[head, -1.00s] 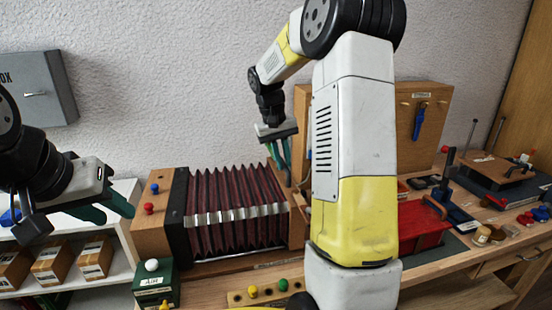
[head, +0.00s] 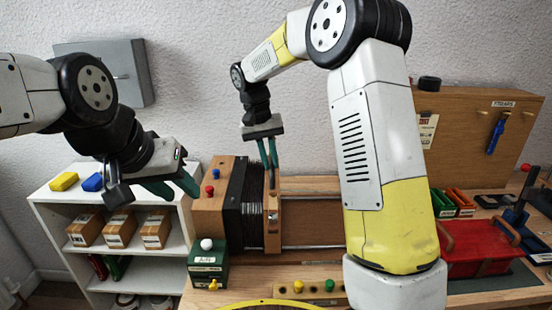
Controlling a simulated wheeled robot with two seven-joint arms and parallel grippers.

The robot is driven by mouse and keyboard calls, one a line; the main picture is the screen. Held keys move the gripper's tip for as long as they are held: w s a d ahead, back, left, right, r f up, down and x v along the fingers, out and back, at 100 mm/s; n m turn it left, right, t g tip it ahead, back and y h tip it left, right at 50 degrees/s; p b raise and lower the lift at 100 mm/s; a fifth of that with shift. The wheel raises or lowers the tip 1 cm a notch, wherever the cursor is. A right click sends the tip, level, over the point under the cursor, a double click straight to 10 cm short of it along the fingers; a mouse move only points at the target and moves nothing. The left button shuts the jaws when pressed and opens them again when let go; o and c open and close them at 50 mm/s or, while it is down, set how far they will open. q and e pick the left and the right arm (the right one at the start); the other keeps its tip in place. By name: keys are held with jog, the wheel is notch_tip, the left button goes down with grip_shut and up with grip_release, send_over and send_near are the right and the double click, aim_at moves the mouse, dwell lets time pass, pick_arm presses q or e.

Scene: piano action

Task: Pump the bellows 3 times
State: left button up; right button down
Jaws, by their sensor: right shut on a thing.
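The bellows (head: 255,208) stand on the bench, pressed nearly flat between the fixed wooden end (head: 208,212) with its black frame on the left and the wooden moving board (head: 273,222) on the right. My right gripper (head: 269,164) points down with its green fingers shut on the top of the moving board; the exact contact is small in the picture. My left gripper (head: 178,190) is open and empty, just left of the fixed end and apart from it.
A green box (head: 207,265) with a white knob stands before the bellows. A strip with coloured knobs (head: 310,288) lies at the front. A white shelf (head: 75,205) stands left; a red case (head: 480,245) sits right.

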jog(key=shift+a, duration=0.45)
jog(key=c, duration=1.4)
grip_release()
jog(key=shift+c, duration=0.2)
jog(key=shift+d, duration=0.1)
jog(key=shift+r, duration=0.2)
notch_tip(320, 180, up, 7)
jog(key=a, duration=0.1)
jog(key=shift+a+r, duration=0.15)
jog(key=shift+a, duration=0.15)
